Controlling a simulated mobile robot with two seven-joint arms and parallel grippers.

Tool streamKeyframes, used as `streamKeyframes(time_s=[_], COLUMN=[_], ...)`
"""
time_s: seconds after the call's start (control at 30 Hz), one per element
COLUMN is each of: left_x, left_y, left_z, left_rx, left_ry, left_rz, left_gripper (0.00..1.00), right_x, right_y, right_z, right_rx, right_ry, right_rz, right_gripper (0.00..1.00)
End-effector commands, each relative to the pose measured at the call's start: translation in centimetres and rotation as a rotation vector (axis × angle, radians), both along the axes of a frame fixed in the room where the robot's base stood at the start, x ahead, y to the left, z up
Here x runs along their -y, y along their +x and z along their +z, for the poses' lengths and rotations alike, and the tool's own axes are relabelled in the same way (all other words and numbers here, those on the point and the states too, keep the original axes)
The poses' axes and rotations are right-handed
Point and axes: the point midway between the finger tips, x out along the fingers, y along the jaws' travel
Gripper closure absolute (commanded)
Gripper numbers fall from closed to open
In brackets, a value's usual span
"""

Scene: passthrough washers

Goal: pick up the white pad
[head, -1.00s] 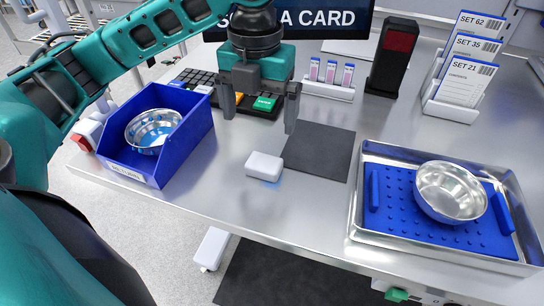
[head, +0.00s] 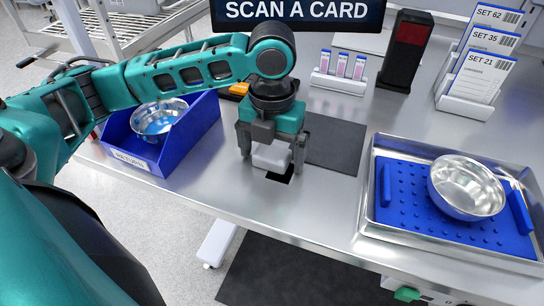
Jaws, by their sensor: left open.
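The white pad (head: 271,157) is a small rounded block on the steel bench, left of the dark grey mat (head: 336,146). My left gripper (head: 272,160) is open, pointing down, with one finger on each side of the pad. The gripper's body hides the top and back of the pad. I cannot tell whether either finger touches it. A black patch shows just below the pad's near right edge. My right gripper is not in view.
A blue returns bin (head: 186,140) with a metal bowl (head: 160,117) stands left. A steel tray (head: 366,215) with a blue perforated mat and another bowl (head: 466,187) stands right. A vial rack (head: 338,83), a dark red-windowed post (head: 405,52) and card holder (head: 466,104) stand behind.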

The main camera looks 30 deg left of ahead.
Motion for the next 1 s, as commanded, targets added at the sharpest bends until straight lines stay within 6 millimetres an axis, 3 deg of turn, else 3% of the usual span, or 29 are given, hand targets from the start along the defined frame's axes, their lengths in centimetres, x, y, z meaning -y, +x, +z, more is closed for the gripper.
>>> streamKeyframes(time_s=[0.1,0.7,1.0], left_x=[-0.01,0.00,0.01], left_y=[0.00,-0.01,-0.01], left_z=[0.04,0.04,0.23], left_rx=[0.000,-0.001,-0.001], left_ry=[0.000,0.000,0.000], left_rz=[0.000,0.000,0.000], left_gripper=[0.02,0.59,0.61], right_x=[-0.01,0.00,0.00], right_y=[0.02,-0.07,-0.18], right_z=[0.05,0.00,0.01], right_rx=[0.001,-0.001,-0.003], right_ry=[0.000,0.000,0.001], right_rz=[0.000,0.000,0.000], right_gripper=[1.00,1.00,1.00])
